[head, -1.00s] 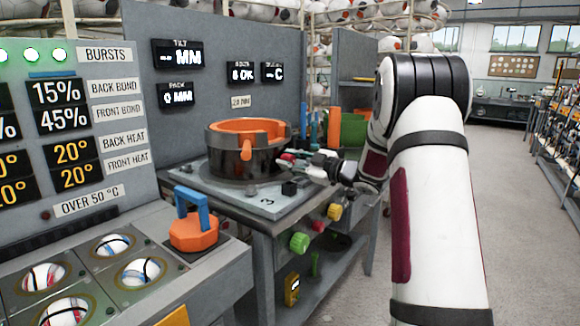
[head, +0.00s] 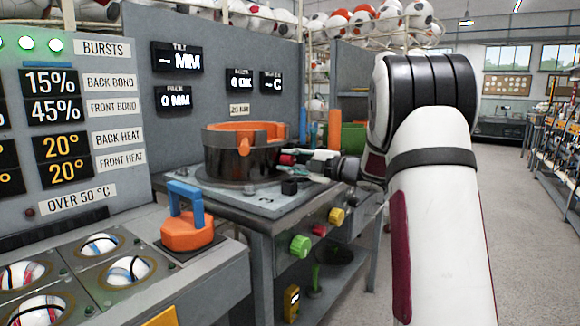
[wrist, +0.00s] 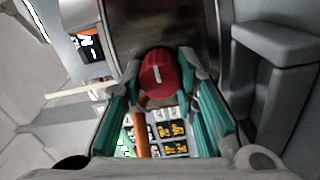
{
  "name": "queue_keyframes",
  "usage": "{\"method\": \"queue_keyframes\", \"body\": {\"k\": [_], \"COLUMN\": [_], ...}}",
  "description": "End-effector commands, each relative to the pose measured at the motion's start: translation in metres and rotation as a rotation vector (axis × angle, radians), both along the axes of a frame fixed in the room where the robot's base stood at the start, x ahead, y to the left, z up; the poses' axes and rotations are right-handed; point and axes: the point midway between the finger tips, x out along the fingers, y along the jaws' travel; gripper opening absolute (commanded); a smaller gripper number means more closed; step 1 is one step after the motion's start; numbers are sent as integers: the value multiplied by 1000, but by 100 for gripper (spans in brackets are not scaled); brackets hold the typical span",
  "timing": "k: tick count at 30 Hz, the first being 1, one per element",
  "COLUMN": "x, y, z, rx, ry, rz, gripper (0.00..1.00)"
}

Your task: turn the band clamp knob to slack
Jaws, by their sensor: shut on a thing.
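The red band clamp knob (wrist: 160,75) sits between my fingertips in the wrist view, with a short white mark close to upright on its face. My gripper (wrist: 165,78) is shut on it, one teal-padded finger on each side. In the head view the knob (head: 287,159) shows small at the right side of the dark clamp band (head: 228,160), and my gripper (head: 294,163) reaches it from the right, about level. An orange ring part (head: 240,129) stands inside the band. How tight the band is, I cannot tell.
A small black block (head: 289,187) stands on the bench plate just below my gripper. Green (head: 300,246) and yellow (head: 337,215) knobs stick out of the bench front. An orange block with a blue handle (head: 187,228) stands at the left. The aisle at right is clear.

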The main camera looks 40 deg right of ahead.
Motion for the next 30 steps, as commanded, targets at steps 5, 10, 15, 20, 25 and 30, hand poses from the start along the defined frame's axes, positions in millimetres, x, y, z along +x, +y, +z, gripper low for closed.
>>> {"method": "queue_keyframes", "body": {"k": [5, 10, 15, 20, 25, 30], "x": [0, 0, 0, 0, 0, 0], "y": [0, 0, 0, 0, 0, 0], "z": [-2, -1, -2, -1, -2, -1], "rx": [-12, -12, -12, -11, -9, 27], "ry": [-1, -1, -1, -1, 0, 14], "rz": [1, 1, 1, 1, 1, 0], "gripper": [0, 0, 34, 48, 48, 48]}}
